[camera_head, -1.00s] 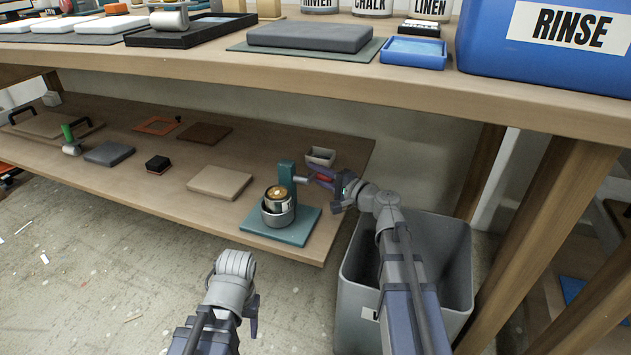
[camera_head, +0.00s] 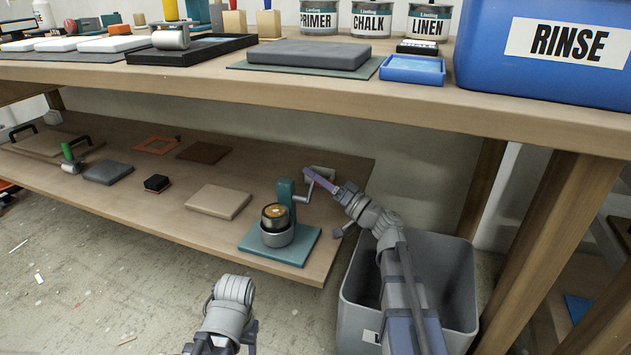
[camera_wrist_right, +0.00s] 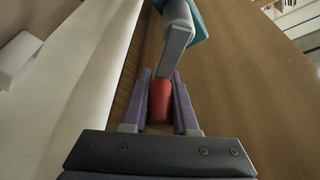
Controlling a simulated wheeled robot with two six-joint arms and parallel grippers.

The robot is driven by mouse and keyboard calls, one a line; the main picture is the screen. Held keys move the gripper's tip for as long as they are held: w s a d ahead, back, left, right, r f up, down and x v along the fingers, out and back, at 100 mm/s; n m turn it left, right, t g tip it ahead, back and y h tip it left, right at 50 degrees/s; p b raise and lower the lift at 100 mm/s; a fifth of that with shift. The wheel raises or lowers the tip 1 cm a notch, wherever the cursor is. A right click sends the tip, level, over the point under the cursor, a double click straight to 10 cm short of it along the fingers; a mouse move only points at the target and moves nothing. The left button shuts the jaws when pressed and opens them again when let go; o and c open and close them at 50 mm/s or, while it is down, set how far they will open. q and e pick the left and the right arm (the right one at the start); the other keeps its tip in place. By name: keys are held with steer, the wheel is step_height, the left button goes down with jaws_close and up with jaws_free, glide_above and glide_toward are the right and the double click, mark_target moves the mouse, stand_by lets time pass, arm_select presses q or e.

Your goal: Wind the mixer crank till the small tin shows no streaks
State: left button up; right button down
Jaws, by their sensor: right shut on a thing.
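The mixer has a teal base (camera_head: 253,240), a teal post (camera_head: 286,191) and a grey crank (camera_head: 302,195) on the post's right side. It stands on the lower shelf near the front edge. The small tin (camera_head: 274,218) sits upright in a grey cup on the base; its brown top shows a lighter patch. My right gripper (camera_head: 309,174) is at the crank's raised end. In the right wrist view its purple fingers are shut on the red crank knob (camera_wrist_right: 160,100), with the grey crank arm beyond. My left arm shows at bottom centre; its gripper is hidden.
A grey bin (camera_head: 455,290) is on the floor below my right arm. A beige slab (camera_head: 218,201) lies left of the mixer. The upper bench (camera_head: 420,105) overhangs the shelf.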

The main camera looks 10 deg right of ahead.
steer(key=n, duration=0.1)
steer(key=r+n+y, duration=0.1)
steer(key=n, duration=0.1)
steer(key=s+a+n+g+y, duration=0.1)
steer(key=n, duration=0.1)
steer(key=shift+s+r, duration=0.1)
steer(key=shift+r, duration=0.1)
steer(key=n, duration=0.1)
steer(key=n+g+y, duration=0.1)
steer(key=s+n+y, duration=0.1)
steer(key=n, duration=0.1)
steer(key=shift+a+r, duration=0.3)
steer(key=shift+r, duration=0.05)
steer(key=n, duration=0.1)
steer(key=s+n+g+y, duration=0.1)
steer(key=n, duration=0.1)
steer(key=a+n+g, duration=0.1)
steer(key=shift+s+r, duration=0.1)
steer(key=shift+s, duration=0.15)
steer(key=shift+s+a+n+g+y, duration=0.1)
steer(key=shift+s+n+g+y, duration=0.15)
steer(key=shift+n, duration=0.4)
steer(key=shift+s+a+n+g+y, duration=0.1)
steer(key=shift+n+g, duration=0.25)
steer(key=shift+n, duration=0.25)
steer(key=shift+s+a+n+g+y, duration=0.1)
steer(key=shift+s+n+g+y, duration=0.15)
steer(key=shift+n, duration=0.4)
steer(key=shift+g, duration=0.25)
